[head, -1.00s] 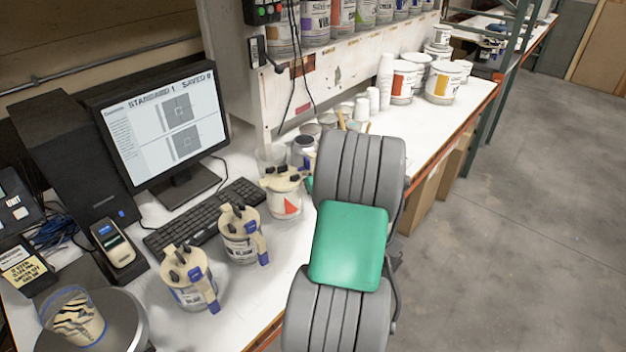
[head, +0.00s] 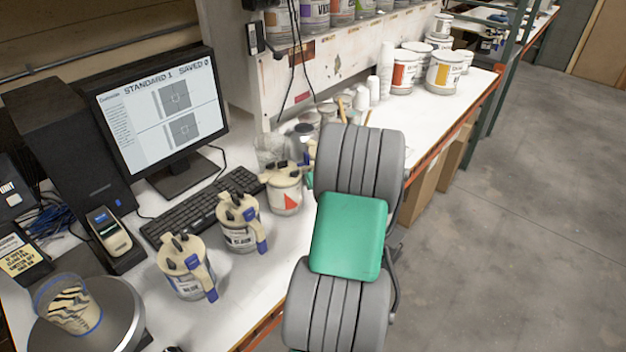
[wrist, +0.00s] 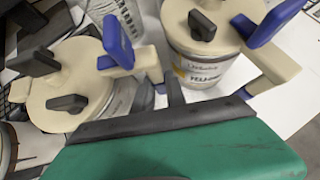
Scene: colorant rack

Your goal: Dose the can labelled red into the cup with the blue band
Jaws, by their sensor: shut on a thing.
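The can with a red triangle (head: 286,199) stands on the bench, just left of my arm. My gripper (wrist: 175,92) is mostly hidden behind my arm in the head view. In the wrist view it is at the pale handle of the left can (wrist: 75,88), which looks like the red one, and it is shut there. The exact contact is hidden. Beside it stands a can labelled yellow (wrist: 198,73). The clear cup with the blue band (head: 70,312) stands on the round scale plate (head: 118,318) at lower left, with dark and pale streaks showing in it.
A can with a dark label (head: 240,238) and a blue-labelled can (head: 187,282) stand between the red can and the scale. The keyboard (head: 205,208) and monitor (head: 160,115) are behind them. Cups and larger cans (head: 444,73) stand farther along the bench.

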